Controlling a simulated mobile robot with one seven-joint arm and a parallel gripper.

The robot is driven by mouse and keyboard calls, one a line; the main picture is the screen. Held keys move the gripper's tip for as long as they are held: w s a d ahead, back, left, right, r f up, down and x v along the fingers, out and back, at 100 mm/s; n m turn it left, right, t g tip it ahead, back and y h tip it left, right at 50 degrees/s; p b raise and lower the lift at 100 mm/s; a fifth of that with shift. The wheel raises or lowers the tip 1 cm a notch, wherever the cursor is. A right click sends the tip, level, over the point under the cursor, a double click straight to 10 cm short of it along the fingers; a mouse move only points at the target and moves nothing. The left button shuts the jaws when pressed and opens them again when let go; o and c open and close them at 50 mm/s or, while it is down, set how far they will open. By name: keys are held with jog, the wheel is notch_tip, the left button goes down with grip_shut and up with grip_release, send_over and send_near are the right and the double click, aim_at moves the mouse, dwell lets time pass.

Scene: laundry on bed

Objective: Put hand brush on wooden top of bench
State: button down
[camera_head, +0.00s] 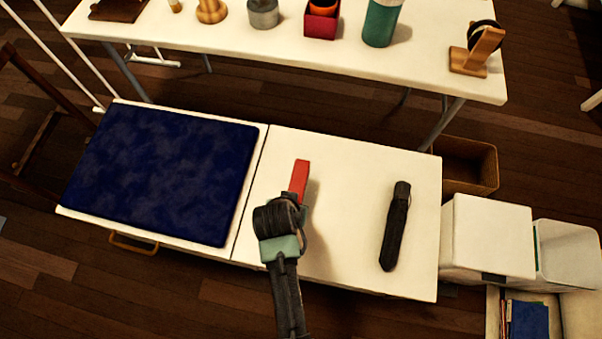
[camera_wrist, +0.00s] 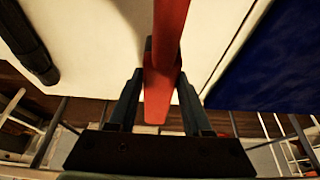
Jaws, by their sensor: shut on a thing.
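The bench has a dark blue cushion (camera_head: 160,172) on its left part and a bare, pale top (camera_head: 345,185) on its right part. A red, bar-shaped thing, which I take for the hand brush (camera_head: 300,178), is over the left side of the bare top. My gripper (camera_wrist: 158,88) is shut on it, with one finger on each side in the wrist view. In the head view my wrist hides the fingers and the brush's near end. I cannot tell whether the brush touches the top.
A black, long thing like a folded umbrella (camera_head: 396,226) lies on the right of the bare top. A white table (camera_head: 235,38) with several items stands behind. A wicker basket (camera_head: 470,165) and white bins (camera_head: 490,238) stand at the right. Bare top lies between brush and black thing.

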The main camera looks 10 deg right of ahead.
notch_tip(320, 180, down, 8)
jog(key=shift+r+b, duration=0.1)
jog(key=shift+b, duration=1)
jog(key=shift+f, duration=0.2)
jog(key=shift+c, duration=1.7)
grip_release()
